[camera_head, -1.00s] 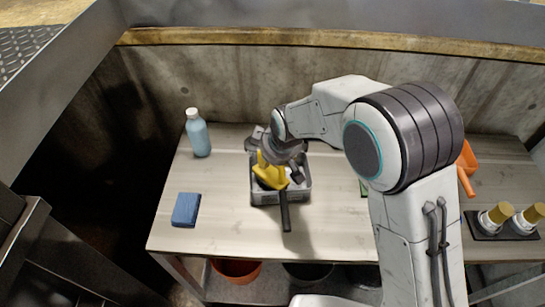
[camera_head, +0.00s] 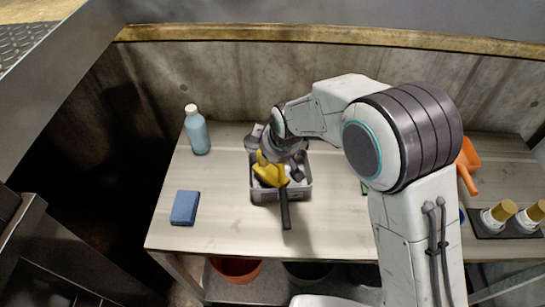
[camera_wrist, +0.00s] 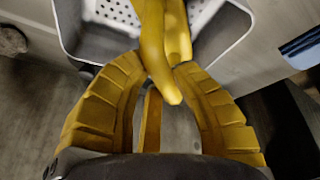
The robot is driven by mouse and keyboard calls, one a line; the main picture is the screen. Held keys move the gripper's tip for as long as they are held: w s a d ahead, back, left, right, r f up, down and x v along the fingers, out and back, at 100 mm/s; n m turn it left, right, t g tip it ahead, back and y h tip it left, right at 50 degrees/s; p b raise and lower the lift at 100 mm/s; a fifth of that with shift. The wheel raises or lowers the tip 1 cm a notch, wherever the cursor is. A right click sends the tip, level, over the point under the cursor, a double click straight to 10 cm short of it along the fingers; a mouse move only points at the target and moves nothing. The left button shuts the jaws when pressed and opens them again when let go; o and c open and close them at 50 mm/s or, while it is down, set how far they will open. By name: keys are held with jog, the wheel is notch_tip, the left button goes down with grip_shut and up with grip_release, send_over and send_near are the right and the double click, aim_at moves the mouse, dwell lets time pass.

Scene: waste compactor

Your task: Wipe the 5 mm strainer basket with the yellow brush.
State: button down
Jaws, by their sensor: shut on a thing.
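The strainer basket (camera_head: 262,196) is a grey rectangular basket on the table, with a dark bar-like handle running from it towards the table's front edge. In the wrist view its light wall and perforated floor (camera_wrist: 205,12) show at the top. My gripper (camera_head: 270,172) has yellow fingers and points down over the basket. In the wrist view its fingers are closed around the yellow brush (camera_wrist: 165,50), whose end juts back between them. The brush's far end lies over or in the basket. Its bristles are hidden, so I cannot tell whether they touch the basket.
A blue bottle (camera_head: 196,134) stands at the back left and a blue sponge (camera_head: 185,207) lies at the front left. An orange tool (camera_head: 467,165) and two white containers with yellow tops (camera_head: 499,215) are at the right. Bins (camera_head: 236,268) stand under the table.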

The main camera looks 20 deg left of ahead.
aim_at(273, 169)
jog(key=shift+w+a+f+b, duration=0.1)
jog(key=shift+w+f+b, duration=0.15)
jog(key=shift+b, duration=0.05)
dwell(0.4)
jog(key=shift+r+p, duration=1.85)
jog(key=shift+r, duration=1.2)
jog(key=shift+r+p, duration=0.85)
jog(key=shift+r, duration=0.7)
jog(key=shift+w, duration=0.15)
